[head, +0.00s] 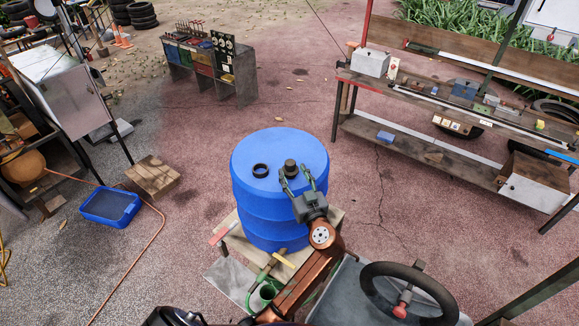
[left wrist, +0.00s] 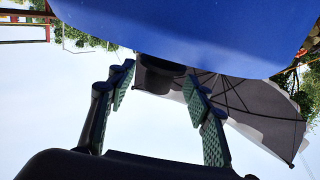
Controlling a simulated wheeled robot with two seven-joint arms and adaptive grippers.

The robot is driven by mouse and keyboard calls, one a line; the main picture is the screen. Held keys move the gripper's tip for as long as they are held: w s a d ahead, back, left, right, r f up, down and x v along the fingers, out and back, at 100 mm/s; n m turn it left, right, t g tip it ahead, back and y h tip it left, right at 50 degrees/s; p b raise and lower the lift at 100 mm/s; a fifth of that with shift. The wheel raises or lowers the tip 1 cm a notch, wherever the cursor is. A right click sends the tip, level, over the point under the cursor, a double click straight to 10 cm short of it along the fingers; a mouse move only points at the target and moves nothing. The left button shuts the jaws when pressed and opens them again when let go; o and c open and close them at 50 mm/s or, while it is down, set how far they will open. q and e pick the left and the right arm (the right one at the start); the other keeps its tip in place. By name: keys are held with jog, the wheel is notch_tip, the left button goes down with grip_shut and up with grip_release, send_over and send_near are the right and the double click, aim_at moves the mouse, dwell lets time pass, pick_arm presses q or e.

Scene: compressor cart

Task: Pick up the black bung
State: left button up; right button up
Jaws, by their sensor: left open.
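The black bung (head: 291,166) stands on the top of a blue drum (head: 262,207). My left gripper (head: 296,176) is open at the near side of the bung, just above the drum top. In the left wrist view, the bung (left wrist: 160,75) shows dark against the blue drum (left wrist: 200,30), which fills the top of the picture. It lies at or just beyond the open fingertips (left wrist: 159,84), between them in the picture. I cannot tell whether a finger touches it. My right gripper is not in view.
The drum stands on a wooden stand (head: 237,243). A workbench (head: 420,150) stands at right.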

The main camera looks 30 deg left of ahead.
aim_at(292, 170)
pick_arm(q)
jog(key=p+x, duration=0.1)
jog(key=x, duration=0.2)
jog(key=shift+w+a+r+p, duration=0.15)
jog(key=shift+w+r+p, duration=0.1)
jog(key=shift+p, duration=0.15)
jog(key=shift+a+f, duration=0.15)
jog(key=shift+a, duration=0.15)
jog(key=shift+d, duration=0.1)
jog(key=shift+c, duration=1)
grip_shut()
